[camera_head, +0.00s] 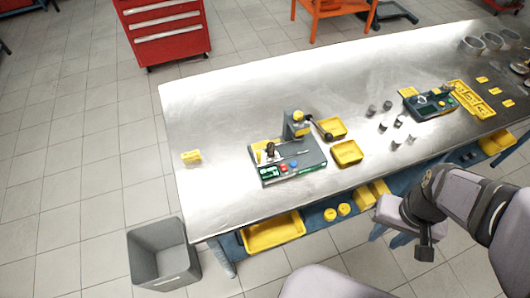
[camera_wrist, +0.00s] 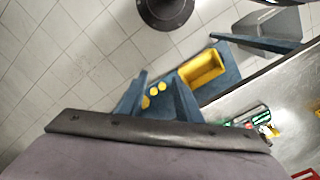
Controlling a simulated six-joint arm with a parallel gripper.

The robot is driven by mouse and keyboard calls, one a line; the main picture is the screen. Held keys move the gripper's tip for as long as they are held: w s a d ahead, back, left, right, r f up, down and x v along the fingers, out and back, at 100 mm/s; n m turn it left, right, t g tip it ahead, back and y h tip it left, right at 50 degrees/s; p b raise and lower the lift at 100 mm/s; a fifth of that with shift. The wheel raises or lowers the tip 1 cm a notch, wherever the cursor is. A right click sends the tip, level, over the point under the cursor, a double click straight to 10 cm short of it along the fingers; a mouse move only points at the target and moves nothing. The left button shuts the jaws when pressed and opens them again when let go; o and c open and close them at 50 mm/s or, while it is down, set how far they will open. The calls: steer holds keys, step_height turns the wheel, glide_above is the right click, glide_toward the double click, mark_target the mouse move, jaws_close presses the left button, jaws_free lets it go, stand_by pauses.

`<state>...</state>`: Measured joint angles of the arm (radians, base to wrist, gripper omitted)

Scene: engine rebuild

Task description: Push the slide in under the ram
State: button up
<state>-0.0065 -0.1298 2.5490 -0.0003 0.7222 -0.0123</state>
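A small bench press (camera_head: 294,125) stands on a dark grey base plate (camera_head: 312,157) near the table's front left. Its grey column carries a yellow part and a lever with a black knob (camera_head: 328,137). A small black-topped part (camera_head: 270,149), possibly the slide, is at the base's left beside a yellow piece; whether it is under the ram is too small to tell. The press unit shows partly in the wrist view (camera_wrist: 256,120). My gripper (camera_head: 424,250) hangs beyond the table's front edge, well right of the press and touching nothing.
Two yellow trays (camera_head: 347,152) sit right of the press. Several grey cylinders (camera_head: 383,127) and a second dark fixture (camera_head: 430,104) stand farther right. A yellow block (camera_head: 191,157) lies at left. Below are yellow bins (camera_head: 272,232) on a blue shelf and a grey bin (camera_head: 162,255).

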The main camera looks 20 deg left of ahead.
steer(key=w+a+r+n, duration=0.2)
steer(key=w+a+n, duration=0.2)
steer(key=w+a, duration=0.35)
steer(key=n+b, duration=0.4)
steer(key=n, duration=1.3)
glide_above(258, 152)
step_height(258, 152, down, 3)
steer(key=shift+f, duration=0.1)
steer(key=shift+f+p, duration=1.4)
steer(key=shift+f, duration=2.2)
jaws_close()
